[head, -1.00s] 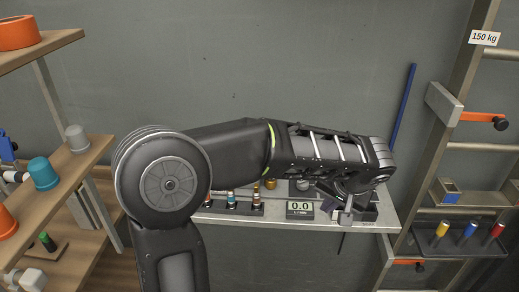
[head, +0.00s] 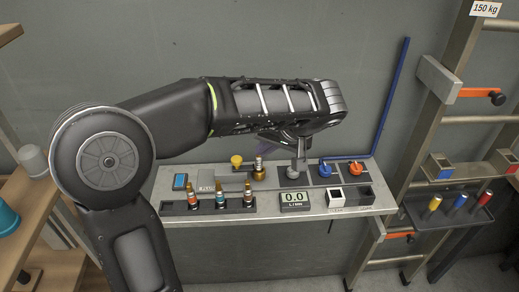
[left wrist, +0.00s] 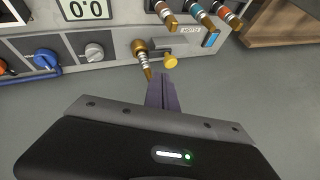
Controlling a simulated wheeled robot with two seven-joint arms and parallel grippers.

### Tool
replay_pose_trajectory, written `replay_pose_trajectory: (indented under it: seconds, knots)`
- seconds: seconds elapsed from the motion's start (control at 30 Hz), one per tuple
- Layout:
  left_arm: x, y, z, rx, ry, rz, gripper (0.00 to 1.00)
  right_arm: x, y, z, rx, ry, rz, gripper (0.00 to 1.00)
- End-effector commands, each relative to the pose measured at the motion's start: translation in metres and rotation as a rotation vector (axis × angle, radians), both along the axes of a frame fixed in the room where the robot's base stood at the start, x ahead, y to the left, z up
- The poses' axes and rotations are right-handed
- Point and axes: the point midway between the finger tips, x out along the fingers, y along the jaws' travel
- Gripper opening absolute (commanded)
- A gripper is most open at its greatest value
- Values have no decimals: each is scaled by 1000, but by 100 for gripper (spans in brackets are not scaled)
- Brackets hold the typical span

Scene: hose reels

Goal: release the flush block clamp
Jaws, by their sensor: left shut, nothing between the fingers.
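The flush block (head: 232,178) looks like a low grey block on the bench, with a yellow knob (head: 236,160) and a brass fitting (head: 259,170) standing at it. I cannot tell for certain which part is the clamp; the yellow knob may be its handle. In the left wrist view the yellow knob (left wrist: 171,62) and the brass fitting (left wrist: 141,52) are just beyond my fingertips. My left gripper (left wrist: 163,78) is shut and empty, apparently just short of the knob. In the head view my left gripper (head: 243,156) is partly hidden under my forearm. My right gripper is out of view.
The bench (head: 270,212) also bears a meter reading 0.0 (head: 295,200), a grey knob (head: 297,168), a blue valve (head: 326,168), a red valve (head: 357,168) and a rack of fittings (head: 208,208). A ladder frame (head: 425,140) stands right, wooden shelving (head: 45,185) left.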

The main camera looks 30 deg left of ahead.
Motion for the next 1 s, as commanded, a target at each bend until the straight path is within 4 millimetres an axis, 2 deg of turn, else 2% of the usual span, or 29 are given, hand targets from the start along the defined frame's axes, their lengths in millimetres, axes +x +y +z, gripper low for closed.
replay_pose_trajectory:
  seconds: [0.5,0.67,1.0]
  knots:
    - [13,46,-62,-1,3,2,0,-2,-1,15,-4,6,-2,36]
    - [14,51,-70,0,2,1,0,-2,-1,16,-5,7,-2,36]
    - [14,53,-72,-1,0,2,0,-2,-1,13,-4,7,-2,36]
